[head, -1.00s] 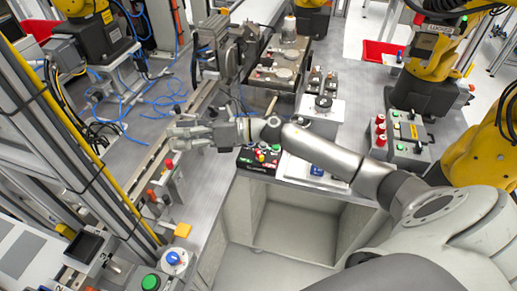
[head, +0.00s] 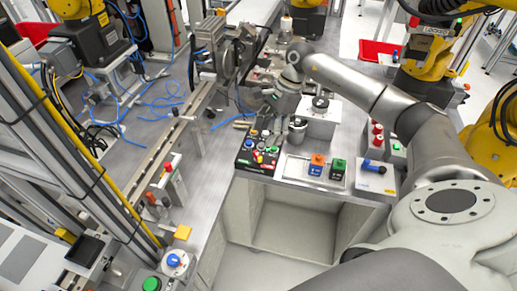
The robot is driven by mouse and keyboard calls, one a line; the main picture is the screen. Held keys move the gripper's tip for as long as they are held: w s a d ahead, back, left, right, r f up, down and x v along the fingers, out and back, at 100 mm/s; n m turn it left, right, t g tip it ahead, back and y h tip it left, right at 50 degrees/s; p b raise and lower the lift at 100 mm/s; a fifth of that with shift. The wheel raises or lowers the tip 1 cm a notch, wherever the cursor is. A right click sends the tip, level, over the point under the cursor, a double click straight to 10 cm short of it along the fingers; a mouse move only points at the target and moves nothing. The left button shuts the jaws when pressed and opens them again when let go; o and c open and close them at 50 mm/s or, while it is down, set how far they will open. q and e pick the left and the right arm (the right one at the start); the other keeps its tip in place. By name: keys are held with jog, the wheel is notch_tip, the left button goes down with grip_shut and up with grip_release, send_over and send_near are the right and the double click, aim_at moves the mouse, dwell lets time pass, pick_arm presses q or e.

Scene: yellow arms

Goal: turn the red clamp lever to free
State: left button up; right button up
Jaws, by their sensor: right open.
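A small red-tipped lever (head: 168,167) stands on a metal clamp-like fixture beside the rail at centre left. It looks like the red clamp lever, but its exact setting is too small to tell. My right gripper (head: 284,118) hangs near the middle, behind the button panel, well to the right of the lever and apart from it. It is open. Its fingers point down and are partly hidden by its own wrist. Nothing shows clearly between them. My left gripper is not in view.
A black button panel (head: 257,153) lies in front of my right gripper. Right of it, a white tray (head: 296,169) holds orange, blue and green blocks. The bench between rail and panel is mostly clear.

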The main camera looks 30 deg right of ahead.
aim_at(258, 154)
jog(key=p+x, duration=0.2)
jog(key=x, duration=0.5)
jog(key=shift+a, duration=0.1)
jog(key=shift+a+f, duration=0.15)
jog(key=shift+f, duration=0.3)
jog(key=shift+c, duration=0.2)
jog(key=c, duration=1)
